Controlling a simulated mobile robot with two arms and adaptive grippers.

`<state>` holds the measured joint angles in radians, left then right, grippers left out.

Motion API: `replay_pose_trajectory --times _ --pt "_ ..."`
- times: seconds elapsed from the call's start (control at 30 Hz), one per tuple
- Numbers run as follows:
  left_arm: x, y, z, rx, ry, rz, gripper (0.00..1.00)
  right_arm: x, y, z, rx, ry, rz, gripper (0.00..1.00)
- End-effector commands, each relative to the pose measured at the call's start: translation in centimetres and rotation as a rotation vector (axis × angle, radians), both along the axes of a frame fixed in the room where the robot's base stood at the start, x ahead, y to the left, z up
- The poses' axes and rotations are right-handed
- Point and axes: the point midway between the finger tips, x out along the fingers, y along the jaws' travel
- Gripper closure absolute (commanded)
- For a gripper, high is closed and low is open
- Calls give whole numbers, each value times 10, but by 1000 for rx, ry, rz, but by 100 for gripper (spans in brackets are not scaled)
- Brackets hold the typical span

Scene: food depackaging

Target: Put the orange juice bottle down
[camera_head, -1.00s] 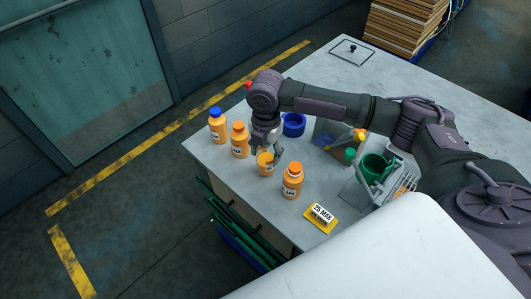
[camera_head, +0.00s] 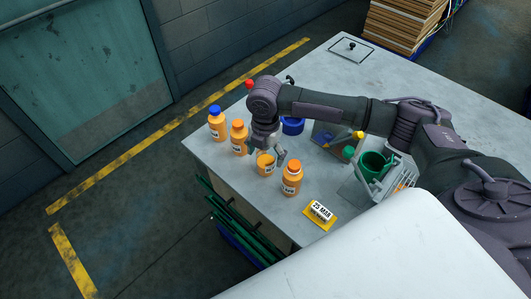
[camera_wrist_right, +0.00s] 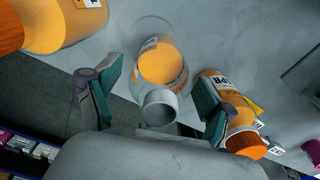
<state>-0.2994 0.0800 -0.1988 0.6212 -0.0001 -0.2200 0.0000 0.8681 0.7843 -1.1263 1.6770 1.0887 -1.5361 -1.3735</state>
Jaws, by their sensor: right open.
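An uncapped orange juice bottle (camera_head: 264,164) stands on the table near its front left edge; in the right wrist view its pale open neck (camera_wrist_right: 160,105) points toward the camera. My right gripper (camera_head: 275,153) is at this bottle. In the right wrist view, the gripper (camera_wrist_right: 155,108) is open, with one teal-padded finger on each side of the bottle and visible gaps between. Capped juice bottles stand nearby: one with a blue cap (camera_head: 216,126), one with an orange cap (camera_head: 239,140) and another with an orange cap (camera_head: 291,180). My left gripper is out of view.
A yellow date card (camera_head: 320,215) lies near the front edge. A blue round container (camera_head: 293,126), a green cup (camera_head: 374,166) and a grey basket (camera_head: 356,190) stand right of the bottles. The far table has a lidded panel (camera_head: 351,50) and free room.

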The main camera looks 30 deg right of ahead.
Motion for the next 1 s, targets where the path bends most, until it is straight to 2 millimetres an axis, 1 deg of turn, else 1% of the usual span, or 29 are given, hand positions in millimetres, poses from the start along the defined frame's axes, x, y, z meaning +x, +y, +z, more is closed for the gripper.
replay_pose_trajectory --times 0.07,0.17,0.27,0.5,0.63,0.8,1.0 --pt "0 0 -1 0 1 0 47 1 0 4 0 -2 0 18" --pt "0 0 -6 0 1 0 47 2 0 16 1 -5 0 18" --pt "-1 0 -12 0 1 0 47 2 0 35 1 -7 1 18" --pt "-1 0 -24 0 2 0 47 2 0 87 0 -6 -1 18" --pt "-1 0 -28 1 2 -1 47 1 0 107 1 -4 0 18" --pt "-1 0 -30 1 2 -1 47 1 0 121 1 -1 0 18" --pt "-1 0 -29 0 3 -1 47 0 0 123 0 0 0 18"
